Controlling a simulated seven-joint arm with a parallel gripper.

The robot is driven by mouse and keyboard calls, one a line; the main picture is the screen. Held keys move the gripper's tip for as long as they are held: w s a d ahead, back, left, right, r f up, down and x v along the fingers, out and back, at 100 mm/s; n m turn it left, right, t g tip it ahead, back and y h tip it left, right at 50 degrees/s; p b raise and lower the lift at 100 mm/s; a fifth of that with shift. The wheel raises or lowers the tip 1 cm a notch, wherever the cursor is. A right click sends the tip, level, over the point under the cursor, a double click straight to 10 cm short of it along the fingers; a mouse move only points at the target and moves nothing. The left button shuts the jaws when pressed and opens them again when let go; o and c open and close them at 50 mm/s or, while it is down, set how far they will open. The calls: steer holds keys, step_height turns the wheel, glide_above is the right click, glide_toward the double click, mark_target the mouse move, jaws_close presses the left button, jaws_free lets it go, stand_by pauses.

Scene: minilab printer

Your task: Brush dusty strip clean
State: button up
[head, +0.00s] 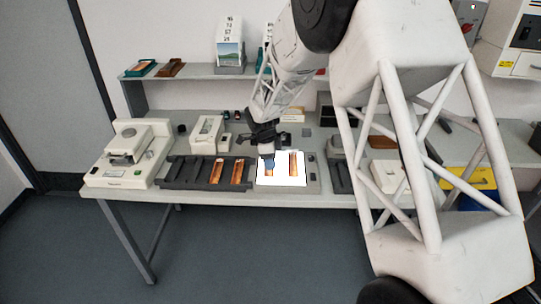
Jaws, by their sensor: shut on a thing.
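My gripper (264,147) is over the bright white light panel (281,178) near the middle of the table. It is shut on a small bluish thing, probably a brush (266,161), that points down at the panel. Two orange-brown film strips lie on the panel. The left strip (269,171) is partly hidden by the held thing. The right strip (293,164) is in clear view. Dust is too small to tell. I cannot tell whether the held thing touches the left strip.
Left of the panel is a dark slotted tray (175,175) holding more brown strips (237,173). A cream machine (128,155) stands at the table's left end. A cream device (208,133) sits behind the tray. A shelf (195,75) runs along the back. My arm hides much of the right side.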

mark_target(271, 172)
steer(key=shift+s, duration=1.8)
steer(key=shift+w, duration=5.1)
step_height(271, 172, up, 8)
